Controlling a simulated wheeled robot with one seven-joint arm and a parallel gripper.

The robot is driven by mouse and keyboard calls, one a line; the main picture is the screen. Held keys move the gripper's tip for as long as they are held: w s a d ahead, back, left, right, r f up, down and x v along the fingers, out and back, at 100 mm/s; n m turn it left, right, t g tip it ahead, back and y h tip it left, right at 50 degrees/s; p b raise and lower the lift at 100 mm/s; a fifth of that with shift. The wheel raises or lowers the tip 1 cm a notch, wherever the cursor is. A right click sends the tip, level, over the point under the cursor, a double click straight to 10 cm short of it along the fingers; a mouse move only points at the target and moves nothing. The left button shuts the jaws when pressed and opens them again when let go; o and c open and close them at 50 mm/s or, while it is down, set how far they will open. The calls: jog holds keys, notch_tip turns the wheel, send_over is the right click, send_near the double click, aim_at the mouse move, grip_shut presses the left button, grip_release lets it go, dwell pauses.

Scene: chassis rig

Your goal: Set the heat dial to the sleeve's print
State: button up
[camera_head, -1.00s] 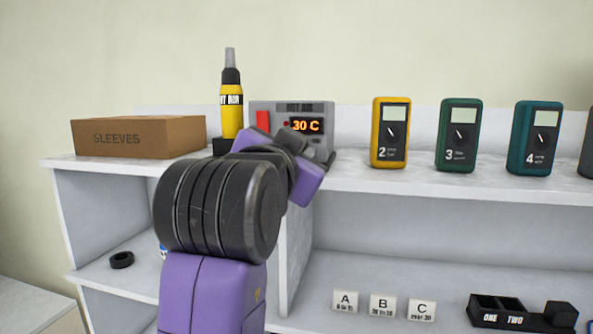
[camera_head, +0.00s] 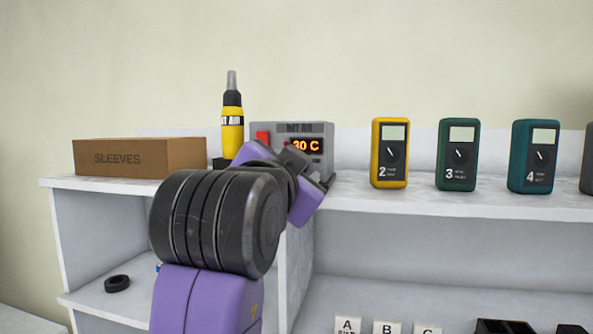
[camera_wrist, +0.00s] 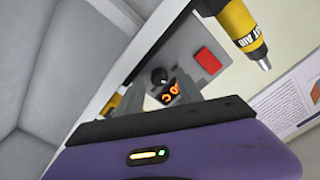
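The grey hot air station (camera_head: 318,129) stands on the upper shelf, with an orange display (camera_head: 305,146) reading 30 C and a red block on its front. In the head view my arm hides its lower front. In the wrist view a dark round dial (camera_wrist: 158,75) shows beside the lit display (camera_wrist: 174,90). My gripper (camera_wrist: 168,88) is at the station's front, its grey fingers apart with the dial near their tips; I cannot tell if they touch it. A brown box marked SLEEVES (camera_head: 140,158) stands at the left. No loose sleeve or its print shows.
A yellow hot air tool (camera_head: 232,120) stands upright just left of the station. Yellow, green and teal meters (camera_head: 390,155) stand to the right. Labelled cards A, B and C (camera_head: 387,328) and a black ring (camera_head: 117,284) are on the lower shelves. A paper chart (camera_wrist: 300,97) hangs on the wall.

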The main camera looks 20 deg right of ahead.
dwell(0.5)
jog(key=n+p, duration=0.3)
jog(key=p, duration=0.1)
jog(key=shift+r, duration=0.2)
jog(key=n+p, duration=0.5)
jog(key=p, duration=0.3)
jog(key=f+b+v, duration=0.1)
jog(key=b+v, duration=0.3)
jog(key=v, duration=0.4)
jog(key=s+d+f+n+t+y+b, duration=0.1)
jog(key=f+n+y, duration=0.3)
jog(key=f, duration=1)
jog(key=s+d+f+n+t+y, duration=0.1)
jog(key=s+f+n+y, duration=0.3)
jog(key=f, duration=1)
jog(key=shift+s+d+n+t+y+b, duration=0.35)
jog(key=shift+n+t+y, duration=0.45)
jog(key=shift+n, duration=1.1)
jog(key=shift+w, duration=0.1)
